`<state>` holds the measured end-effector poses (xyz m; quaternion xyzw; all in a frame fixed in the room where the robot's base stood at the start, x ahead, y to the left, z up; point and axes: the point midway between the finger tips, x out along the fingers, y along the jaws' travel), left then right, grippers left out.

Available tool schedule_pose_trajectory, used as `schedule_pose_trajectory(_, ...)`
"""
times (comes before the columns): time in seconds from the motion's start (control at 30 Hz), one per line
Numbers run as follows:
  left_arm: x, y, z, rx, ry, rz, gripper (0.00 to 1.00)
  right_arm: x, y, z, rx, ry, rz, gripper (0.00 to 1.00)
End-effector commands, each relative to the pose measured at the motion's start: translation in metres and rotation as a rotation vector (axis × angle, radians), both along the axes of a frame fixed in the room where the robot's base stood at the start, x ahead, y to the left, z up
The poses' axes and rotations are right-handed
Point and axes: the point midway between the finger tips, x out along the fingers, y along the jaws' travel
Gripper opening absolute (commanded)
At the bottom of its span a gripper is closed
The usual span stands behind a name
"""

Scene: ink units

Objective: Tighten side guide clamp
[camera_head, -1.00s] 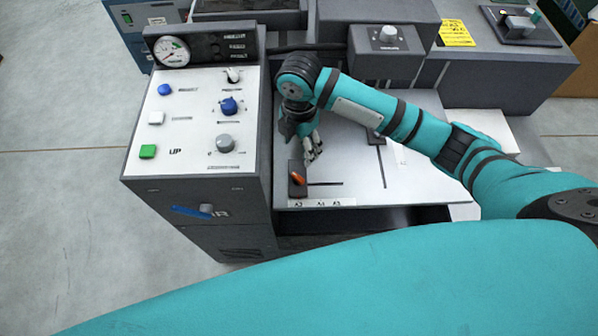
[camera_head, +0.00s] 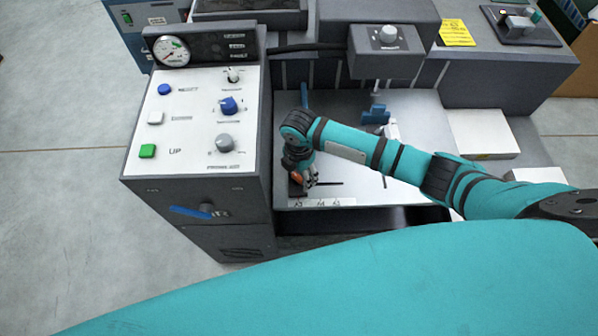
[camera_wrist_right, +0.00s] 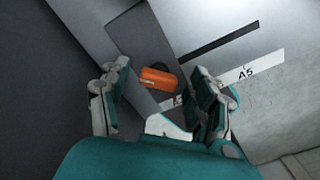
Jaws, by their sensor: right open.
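The side guide clamp is an orange lever (camera_head: 297,176) on a dark block (camera_head: 297,190) at the front left of the grey feed table (camera_head: 420,150). It shows clearly in the right wrist view as an orange lever (camera_wrist_right: 158,78) on its dark block (camera_wrist_right: 145,45). My right gripper (camera_head: 304,181) is just over the clamp and partly hides it. In the right wrist view my right gripper (camera_wrist_right: 160,76) is open, with one finger on each side of the orange lever. I cannot tell whether a finger touches it. My left gripper is not in view.
A control panel (camera_head: 190,125) with buttons and knobs stands left of the table. The slot (camera_head: 325,184) runs right from the clamp, above a size label strip (camera_head: 325,202). A blue part (camera_head: 376,115) and a paper stack (camera_head: 482,135) are farther back.

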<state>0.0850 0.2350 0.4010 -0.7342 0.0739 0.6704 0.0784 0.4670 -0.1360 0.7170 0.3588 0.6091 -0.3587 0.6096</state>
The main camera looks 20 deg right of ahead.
Motion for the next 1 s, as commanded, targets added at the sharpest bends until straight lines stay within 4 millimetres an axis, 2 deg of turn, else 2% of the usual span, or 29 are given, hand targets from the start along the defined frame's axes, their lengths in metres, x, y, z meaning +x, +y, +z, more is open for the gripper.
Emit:
schedule_pose_trajectory(0.1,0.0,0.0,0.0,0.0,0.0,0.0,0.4,0.0,0.0,0.0,0.0,0.0,0.0,0.62)
schedule_pose_trajectory(0.5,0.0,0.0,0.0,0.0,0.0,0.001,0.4,0.0,0.0,0.001,0.0,0.0,-0.001,0.09)
schedule_pose_trajectory(0.77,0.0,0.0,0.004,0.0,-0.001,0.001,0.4,0.0,0.0,0.002,0.0,0.001,-0.023,0.07)
schedule_pose_trajectory(1.0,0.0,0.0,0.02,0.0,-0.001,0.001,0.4,-0.001,0.0,0.005,0.0,0.002,-0.135,0.07)
